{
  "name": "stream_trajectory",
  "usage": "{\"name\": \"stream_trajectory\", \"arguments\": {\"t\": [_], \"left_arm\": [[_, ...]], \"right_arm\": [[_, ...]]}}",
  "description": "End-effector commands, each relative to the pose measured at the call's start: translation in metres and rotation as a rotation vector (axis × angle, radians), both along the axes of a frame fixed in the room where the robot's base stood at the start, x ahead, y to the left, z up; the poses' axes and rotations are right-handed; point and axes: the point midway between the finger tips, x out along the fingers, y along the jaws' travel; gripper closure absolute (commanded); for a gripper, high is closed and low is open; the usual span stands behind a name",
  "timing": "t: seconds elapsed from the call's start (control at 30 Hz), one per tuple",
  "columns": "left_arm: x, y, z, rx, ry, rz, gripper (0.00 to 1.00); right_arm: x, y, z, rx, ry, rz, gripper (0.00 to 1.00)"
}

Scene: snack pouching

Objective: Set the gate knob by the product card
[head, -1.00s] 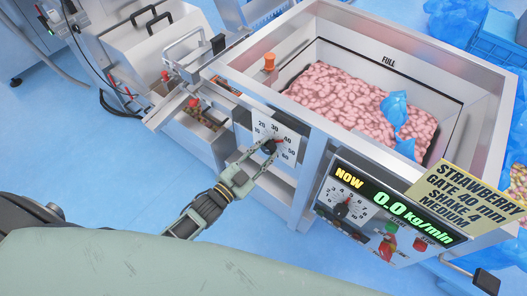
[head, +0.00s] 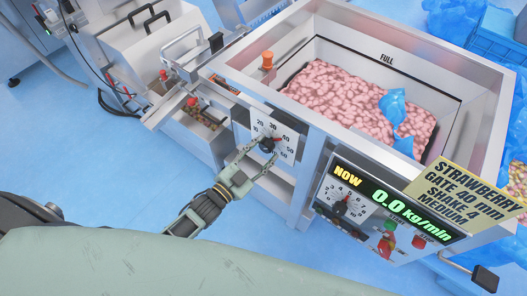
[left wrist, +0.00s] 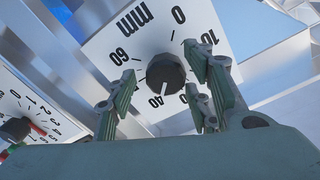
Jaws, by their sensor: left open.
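The gate knob (head: 267,145) is a black knob on a white dial plate (head: 287,133) on the machine's front. In the left wrist view the knob (left wrist: 165,73) has a white pointer mark at about the 40 on the mm scale. My left gripper (head: 258,152) is open, its fingers on either side of the knob. In the left wrist view the fingers (left wrist: 162,78) stand apart from the knob, with gaps visible. The yellow product card (head: 465,195) reads strawberry, gate 40 mm, shake 4, medium. My right gripper is not in view.
Right of the gate dial is a control panel with a second dial (head: 341,208), a display (head: 392,205) reading 0.0 kg/min, and green and red buttons. A metal post stands between the dials.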

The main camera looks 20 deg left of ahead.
Motion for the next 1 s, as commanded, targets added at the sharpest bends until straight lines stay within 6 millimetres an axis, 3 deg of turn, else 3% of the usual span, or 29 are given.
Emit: {"name": "stream_trajectory", "arguments": {"t": [0.6,1.0], "left_arm": [[-0.100,0.039,-0.001,0.002,0.004,-0.002,0.54],[-0.109,0.043,-0.001,0.001,0.003,-0.002,0.54]], "right_arm": [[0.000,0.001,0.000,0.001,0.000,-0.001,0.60],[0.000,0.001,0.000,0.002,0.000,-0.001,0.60]]}}
